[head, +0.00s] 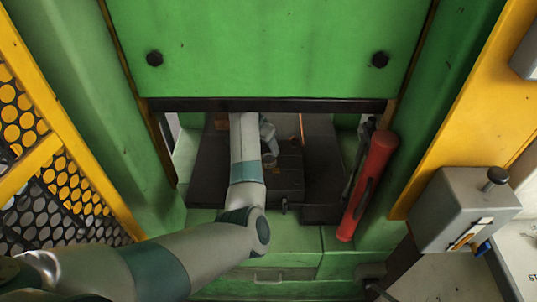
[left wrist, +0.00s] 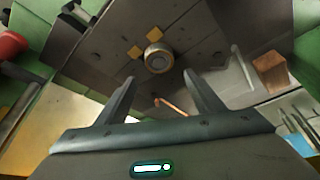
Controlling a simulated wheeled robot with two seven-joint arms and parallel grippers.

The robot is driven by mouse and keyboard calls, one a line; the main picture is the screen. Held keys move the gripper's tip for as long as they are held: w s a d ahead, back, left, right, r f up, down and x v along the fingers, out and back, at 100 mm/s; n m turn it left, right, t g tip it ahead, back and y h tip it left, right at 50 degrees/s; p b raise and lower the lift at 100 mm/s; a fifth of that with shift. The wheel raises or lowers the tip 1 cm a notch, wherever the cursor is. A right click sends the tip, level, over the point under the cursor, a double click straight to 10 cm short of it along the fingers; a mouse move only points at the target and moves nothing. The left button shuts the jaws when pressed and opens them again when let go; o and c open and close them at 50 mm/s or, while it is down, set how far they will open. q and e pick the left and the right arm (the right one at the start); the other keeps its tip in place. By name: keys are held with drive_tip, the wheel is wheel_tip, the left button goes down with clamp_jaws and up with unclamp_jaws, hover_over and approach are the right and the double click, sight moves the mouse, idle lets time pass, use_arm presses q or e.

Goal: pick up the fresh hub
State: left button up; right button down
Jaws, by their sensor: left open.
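A round metal part (left wrist: 159,58), grey with a pale ring and a tan rim, sits on a dark plate in the left wrist view. It looks like the hub, but I cannot tell from its look whether it is the fresh one. My left gripper (left wrist: 161,84) is open, with its two fingers apart and nothing between them. The part shows beyond the fingertips, roughly centred between them. In the head view my left arm reaches under the green door into the machine, and the gripper there is small and hard to make out. My right gripper is not in view.
The raised green door (head: 265,50) with its dark lower edge (head: 265,105) hangs above my arm. A red cylinder (head: 369,185) stands at the opening's right. A yellow mesh guard (head: 60,160) is at left, a grey control box (head: 465,210) at right.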

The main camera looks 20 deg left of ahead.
sight(268, 150)
use_arm(q)
drive_tip(key=shift+w, duration=0.2)
drive_tip(key=shift+x, duration=2.5)
drive_tip(key=shift+c, duration=0.3)
drive_tip(key=c, duration=1.5)
drive_tip(key=shift+o, duration=0.2)
drive_tip(key=shift+r+p, duration=0.1)
drive_tip(key=shift+p, duration=0.25)
